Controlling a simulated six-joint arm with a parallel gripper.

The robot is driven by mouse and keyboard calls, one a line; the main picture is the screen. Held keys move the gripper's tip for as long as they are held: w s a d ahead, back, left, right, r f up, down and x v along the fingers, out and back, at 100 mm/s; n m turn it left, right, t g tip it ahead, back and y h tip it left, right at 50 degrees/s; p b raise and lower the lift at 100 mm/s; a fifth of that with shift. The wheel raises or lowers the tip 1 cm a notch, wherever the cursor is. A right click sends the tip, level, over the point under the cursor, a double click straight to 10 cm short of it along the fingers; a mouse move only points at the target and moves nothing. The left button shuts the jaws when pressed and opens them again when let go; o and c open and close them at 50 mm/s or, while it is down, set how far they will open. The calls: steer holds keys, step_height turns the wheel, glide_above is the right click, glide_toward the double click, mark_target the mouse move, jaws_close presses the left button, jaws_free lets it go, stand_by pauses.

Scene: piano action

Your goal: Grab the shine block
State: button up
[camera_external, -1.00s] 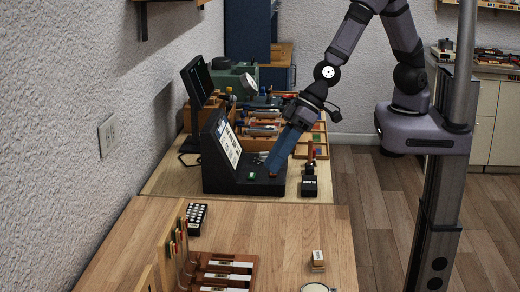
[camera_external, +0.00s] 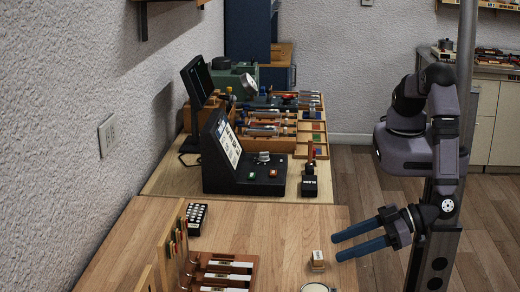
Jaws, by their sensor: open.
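A small pale wooden block (camera_external: 317,260) with a whitish top stands near the right edge of the front table; markings on it are too small to read, so I cannot tell for certain that it is the shine block. My gripper (camera_external: 334,247) is just to the right of the block in the picture. Its two blue fingers are apart, pointing left over the table edge, with nothing between them. I cannot tell whether a fingertip touches the block.
A round pale item (camera_external: 315,288) sits close in front of the block. A wooden rack (camera_external: 225,270) and a black tray (camera_external: 196,218) of small pieces are on the left. A black console (camera_external: 240,165) stands behind. The table middle (camera_external: 265,225) is clear.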

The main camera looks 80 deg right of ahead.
mark_target(315, 250)
steer(key=shift+p+x, duration=1.1)
steer(key=shift+x, duration=0.7)
steer(key=shift+p+x, duration=0.75)
steer(key=shift+x, duration=1.15)
steer(key=shift+a+f, duration=0.1)
steer(key=c, duration=0.9)
steer(key=shift+r+b, duration=1.35)
steer(key=shift+r, duration=3.7)
